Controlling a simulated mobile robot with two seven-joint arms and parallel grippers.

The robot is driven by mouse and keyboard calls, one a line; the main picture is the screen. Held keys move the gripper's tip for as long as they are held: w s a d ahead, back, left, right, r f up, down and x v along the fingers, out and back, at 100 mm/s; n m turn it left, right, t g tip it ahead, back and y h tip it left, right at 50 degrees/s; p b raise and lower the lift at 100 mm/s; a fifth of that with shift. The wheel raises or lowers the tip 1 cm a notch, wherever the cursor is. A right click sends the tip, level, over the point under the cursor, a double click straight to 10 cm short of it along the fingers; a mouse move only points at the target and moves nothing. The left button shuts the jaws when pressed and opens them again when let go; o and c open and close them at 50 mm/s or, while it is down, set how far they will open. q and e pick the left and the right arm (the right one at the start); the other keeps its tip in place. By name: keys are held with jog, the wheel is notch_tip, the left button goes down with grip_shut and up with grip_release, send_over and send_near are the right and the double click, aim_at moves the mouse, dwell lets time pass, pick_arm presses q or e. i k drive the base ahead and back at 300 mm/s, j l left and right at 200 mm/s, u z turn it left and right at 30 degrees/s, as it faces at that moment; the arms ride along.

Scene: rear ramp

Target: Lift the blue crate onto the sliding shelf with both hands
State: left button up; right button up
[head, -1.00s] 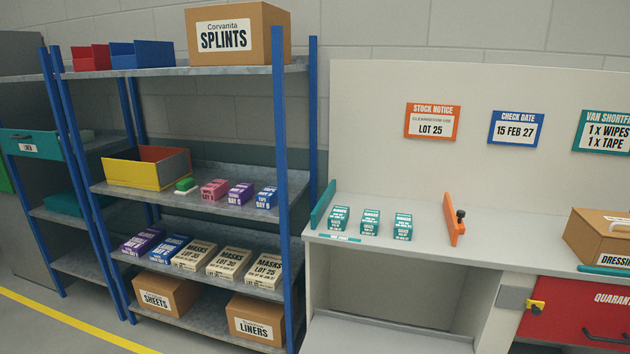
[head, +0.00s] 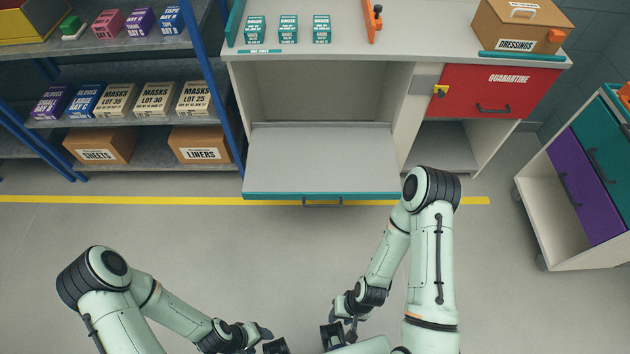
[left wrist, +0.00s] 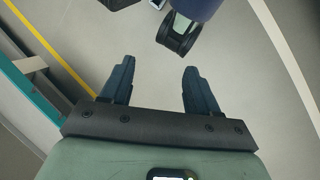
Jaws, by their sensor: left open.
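The sliding shelf (head: 322,160) is pulled out low from the white workbench. It is a bare grey board with a teal front edge and a handle. I see no blue crate in either current view. My left gripper (head: 268,340) is at the bottom of the head view, well in front of the shelf. In the left wrist view it (left wrist: 160,78) is open and empty, with bare floor between its fingers. My right gripper (head: 342,334) is to its right, partly hidden at the bottom edge; its jaws are too unclear to read.
A blue-posted rack (head: 215,75) with boxes stands left of the workbench (head: 350,42). A red quarantine drawer (head: 490,90) is right of the shelf. A white cart (head: 560,190) stands at the far right. The floor (head: 200,235) before the shelf is clear, crossed by a yellow line.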

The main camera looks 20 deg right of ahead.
aim_at(322, 165)
jog(key=z, duration=2.75)
jog(key=i+j+z, duration=0.25)
jog(key=i+j, duration=0.3)
jog(key=i, duration=0.3)
jog(key=i+j+z, duration=0.25)
jog(key=i+j, duration=0.5)
